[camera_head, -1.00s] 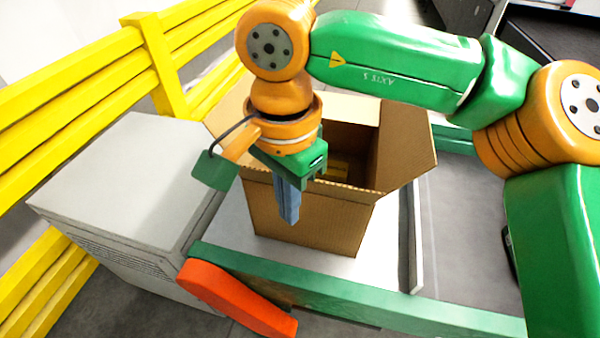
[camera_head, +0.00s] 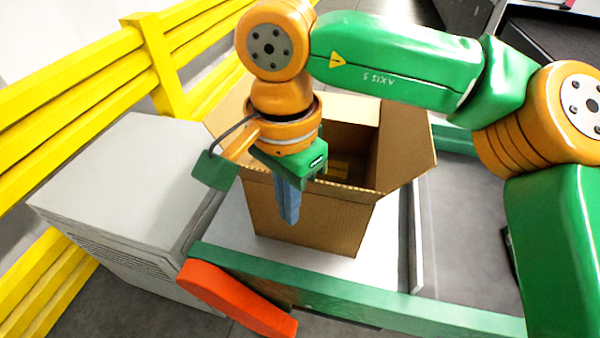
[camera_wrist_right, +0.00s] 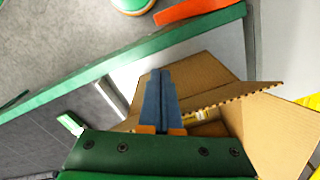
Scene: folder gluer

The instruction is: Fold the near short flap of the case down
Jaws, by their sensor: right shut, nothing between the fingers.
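The brown cardboard case (camera_head: 310,222) stands open-topped on a pale surface. Its right flap (camera_head: 408,140) leans outward and its far flap (camera_head: 345,107) is open. The near side's corrugated upper edge shows in the right wrist view (camera_wrist_right: 235,96); I cannot tell the near flap's exact angle. My right gripper (camera_head: 289,220) points down with its blue fingers shut and empty, in front of the near wall in the head view. The fingers also show in the right wrist view (camera_wrist_right: 160,80). Contact with the cardboard is unclear. My left gripper is out of view.
A grey cabinet (camera_head: 130,190) stands left of the case, with a yellow guard rail (camera_head: 70,75) behind it. A green rail (camera_head: 350,300) and an orange-red bar (camera_head: 238,298) run along the near side. Yellow contents (camera_head: 345,168) show inside the case.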

